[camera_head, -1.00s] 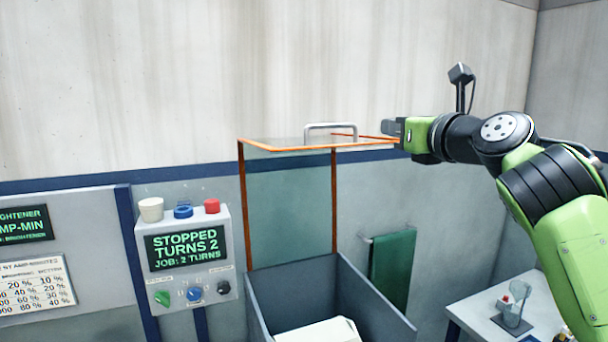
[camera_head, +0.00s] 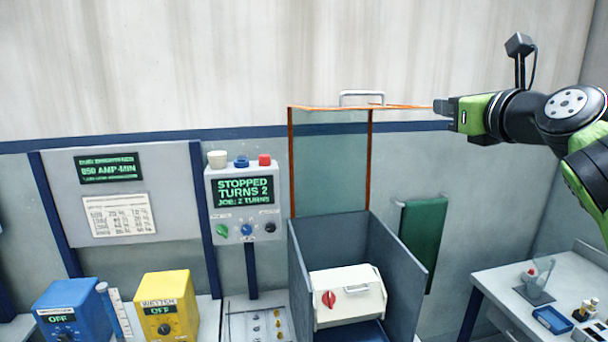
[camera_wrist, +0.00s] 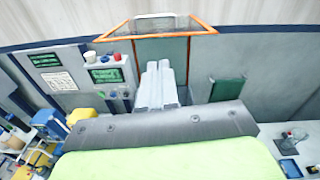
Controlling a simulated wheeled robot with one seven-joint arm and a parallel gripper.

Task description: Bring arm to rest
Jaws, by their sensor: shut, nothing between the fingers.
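My arm reaches in from the right in the head view. My gripper (camera_head: 440,106) points left, level with the top of the raised orange-edged clear guard (camera_head: 330,160). In the head view its tips appear close to the guard's right end; I cannot tell whether they touch. In the wrist view my gripper's fingers (camera_wrist: 156,68) lie side by side, shut, with nothing between them. The guard (camera_wrist: 157,31) and its handle show beyond them. Below the guard is a grey open-topped enclosure (camera_head: 400,270) holding a cream box (camera_head: 348,298) with a red knob.
A control box (camera_head: 243,205) on the wall reads "STOPPED TURNS 2". A blue box (camera_head: 66,312) and a yellow box (camera_head: 165,308) stand at lower left. A green towel (camera_head: 421,238) hangs right of the enclosure. A white table (camera_head: 500,275) holds small items at right.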

